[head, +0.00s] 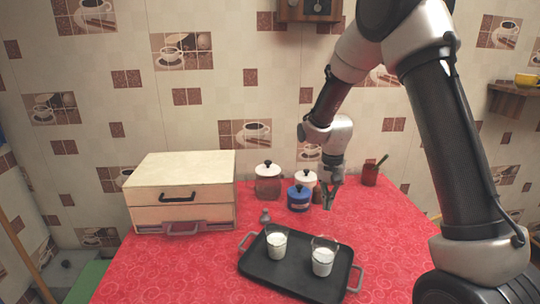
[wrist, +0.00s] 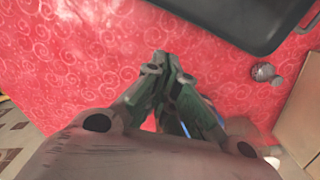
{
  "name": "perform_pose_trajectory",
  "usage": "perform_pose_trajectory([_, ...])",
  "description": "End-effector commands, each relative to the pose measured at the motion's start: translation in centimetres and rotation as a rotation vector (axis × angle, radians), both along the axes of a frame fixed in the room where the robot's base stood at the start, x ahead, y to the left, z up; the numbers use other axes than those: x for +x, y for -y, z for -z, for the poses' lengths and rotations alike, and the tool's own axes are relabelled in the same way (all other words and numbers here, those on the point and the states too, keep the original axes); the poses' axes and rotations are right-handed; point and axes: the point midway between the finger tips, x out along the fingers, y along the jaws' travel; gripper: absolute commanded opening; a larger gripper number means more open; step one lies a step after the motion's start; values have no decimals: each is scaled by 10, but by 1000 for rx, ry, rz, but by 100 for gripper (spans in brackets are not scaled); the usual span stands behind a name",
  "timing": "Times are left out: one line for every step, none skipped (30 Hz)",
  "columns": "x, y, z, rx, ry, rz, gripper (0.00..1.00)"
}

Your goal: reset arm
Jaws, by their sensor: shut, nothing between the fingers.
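My gripper (head: 330,202) hangs from my arm above the red counter (head: 180,268), behind the tray and in front of the canisters in the head view. In the wrist view my gripper (wrist: 164,58) has its fingertips together with nothing between them. The black tray (head: 262,272) holds two glasses of white liquid, the left glass (head: 277,243) and the right glass (head: 322,260), both upright. The tray's edge (wrist: 225,28) also shows at the top of the wrist view, apart from the fingers.
A wooden drawer box (head: 180,180) stands at the left. A small grey shaker (head: 265,216) stands behind the tray. A small shelf (head: 512,100) is on the right wall.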

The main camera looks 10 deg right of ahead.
Motion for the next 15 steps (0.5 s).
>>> perform_pose_trajectory([-11, 2, 3, -5, -34, -55, 0])
perform_pose_trajectory([-23, 5, 6, -8, -67, -97, 0])
perform_pose_trajectory([-39, 9, 6, -11, -104, -153, 0])
perform_pose_trajectory([-51, 11, -1, -9, -121, -198, 0])
perform_pose_trajectory([-62, 15, -10, -7, -132, -238, 0])
perform_pose_trajectory([-73, 19, -22, -3, -138, -277, 0])
perform_pose_trajectory([-81, 22, -31, 0, -140, -303, 0])
perform_pose_trajectory([-88, 25, -40, 3, -139, -326, 0])
perform_pose_trajectory([-98, 29, -51, 7, -138, -354, 0])
perform_pose_trajectory([-105, 32, -60, 9, -132, -374, 0])
perform_pose_trajectory([-113, 36, -69, 12, -128, -392, 0])
perform_pose_trajectory([-124, 40, -82, 14, -118, -415, 0])
perform_pose_trajectory([-132, 44, -92, 17, -109, -432, 0])
perform_pose_trajectory([-141, 48, -101, 18, -99, -450, 0])
perform_pose_trajectory([-154, 53, -114, 19, -80, -470, 0])
